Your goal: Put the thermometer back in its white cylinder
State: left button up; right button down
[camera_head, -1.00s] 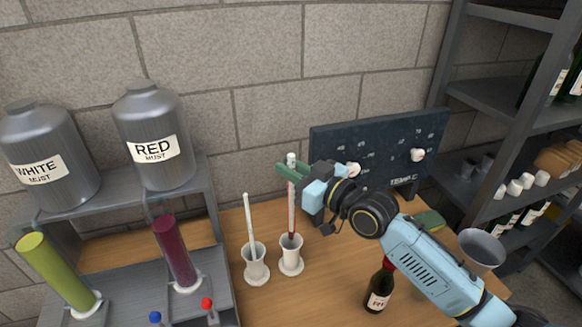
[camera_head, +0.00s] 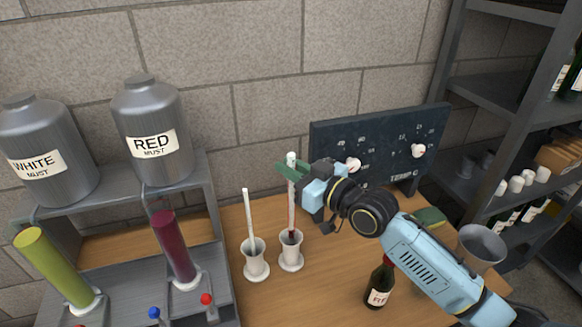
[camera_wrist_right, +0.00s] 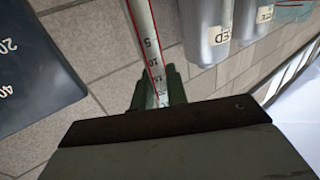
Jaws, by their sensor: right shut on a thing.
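The thermometer (camera_head: 291,215) is a thin clear-white rod with a red line. It stands upright in the head view. My right gripper (camera_head: 289,171) has green fingers shut on it near its top. Its lower end is at the mouth of the right white cylinder (camera_head: 291,260) and seems to be inside the rim; how deep is hidden. The wrist view shows the thermometer (camera_wrist_right: 146,45) with its scale marks between the green fingers (camera_wrist_right: 158,95). My left gripper is not in view.
A second white cylinder (camera_head: 255,268) with a white rod (camera_head: 249,215) stands close to the left. A dark board (camera_head: 385,145) with white knobs is behind my right gripper. A dark bottle (camera_head: 380,283) and a grey funnel (camera_head: 482,243) stand to the right.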

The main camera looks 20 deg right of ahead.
aim_at(291, 207)
jog(key=shift+f+b, duration=0.95)
jog(key=shift+f, duration=0.75)
jog(key=shift+f+b, duration=1.8)
jog(key=shift+f, duration=0.55)
jog(key=c, duration=1.3)
grip_release()
jog(key=v, duration=1.3)
jog(key=shift+s+d, duration=0.1)
jog(key=shift+s, duration=0.1)
